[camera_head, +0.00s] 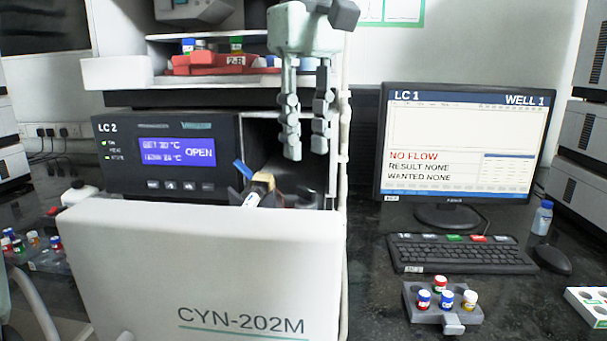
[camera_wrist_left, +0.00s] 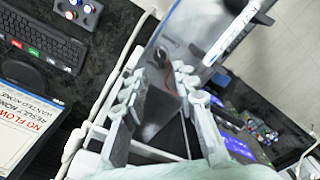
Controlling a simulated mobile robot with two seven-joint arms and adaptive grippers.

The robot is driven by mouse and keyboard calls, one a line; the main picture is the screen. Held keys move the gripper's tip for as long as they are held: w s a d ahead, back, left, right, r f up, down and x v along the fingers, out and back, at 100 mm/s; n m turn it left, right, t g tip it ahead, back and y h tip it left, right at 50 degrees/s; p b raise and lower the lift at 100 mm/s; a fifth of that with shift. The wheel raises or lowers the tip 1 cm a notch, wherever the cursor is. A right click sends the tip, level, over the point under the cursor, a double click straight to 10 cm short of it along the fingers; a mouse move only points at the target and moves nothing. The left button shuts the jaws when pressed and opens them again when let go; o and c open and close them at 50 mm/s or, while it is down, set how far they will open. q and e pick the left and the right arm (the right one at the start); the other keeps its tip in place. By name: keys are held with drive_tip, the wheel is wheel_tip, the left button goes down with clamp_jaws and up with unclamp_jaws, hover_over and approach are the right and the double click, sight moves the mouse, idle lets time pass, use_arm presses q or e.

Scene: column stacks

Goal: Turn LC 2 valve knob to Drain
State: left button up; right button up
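The LC 2 unit (camera_head: 112,170) stands at the left in the head view, and its blue display reads OPEN. To its right is an open bay (camera_head: 262,135). A small part with a blue lever (camera_head: 243,169) and a tan and white body (camera_head: 262,186) sits low in the bay's front. I cannot tell whether this is the valve knob, and no Drain mark is readable. My left gripper (camera_head: 305,152) points down in front of the bay, above and right of that part, with its fingers apart and empty. The left wrist view also shows the spread fingers (camera_wrist_left: 158,66). My right gripper is not in view.
A white CYN-202M panel (camera_head: 200,260) stands in front of the unit's lower part. A red tray of vials (camera_head: 208,64) is on the shelf above. To the right are a monitor (camera_head: 455,140) reading NO FLOW, a keyboard (camera_head: 460,255) and a grey vial rack (camera_head: 430,315).

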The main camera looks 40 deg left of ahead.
sight(305, 189)
use_arm(q)
wheel_tip(305, 189, down, 5)
drive_tip(key=shift+f, duration=0.55)
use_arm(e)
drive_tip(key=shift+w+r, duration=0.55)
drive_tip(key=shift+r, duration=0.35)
use_arm(q)
drive_tip(key=shift+c, duration=0.3)
clamp_jaws()
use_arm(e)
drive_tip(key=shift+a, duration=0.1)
